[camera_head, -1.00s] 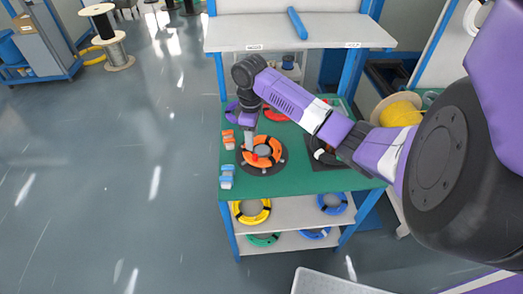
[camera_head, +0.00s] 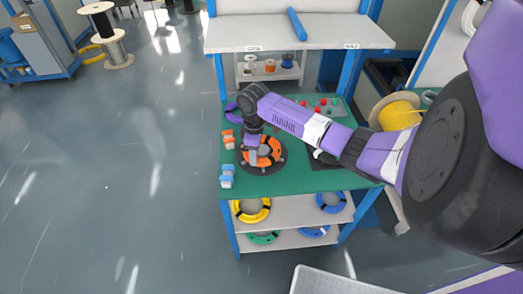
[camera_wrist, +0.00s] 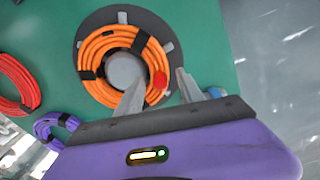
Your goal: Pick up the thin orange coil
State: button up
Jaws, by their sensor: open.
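The orange coil (camera_head: 276,150) lies flat on a dark round plate (camera_head: 262,173) on the green table, partly hidden by my gripper (camera_head: 252,157) in the head view. In the wrist view the coil (camera_wrist: 92,48) rings a grey hub (camera_wrist: 124,70) and carries black ties. My gripper (camera_wrist: 160,84) is open and empty, over the coil's lower right side. One finger overlaps the inside of the ring; the other shows beyond its outer edge. Whether the fingers touch the coil cannot be told.
Orange connectors (camera_head: 228,139) and blue connectors (camera_head: 227,176) line the table's left edge. A red coil (camera_wrist: 14,86) and a purple coil (camera_wrist: 58,130) lie nearby. A yellow coil (camera_head: 252,212) is on the shelf below. Floor left of the table is clear.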

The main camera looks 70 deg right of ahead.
grip_shut()
jog(key=shift+r, duration=0.1)
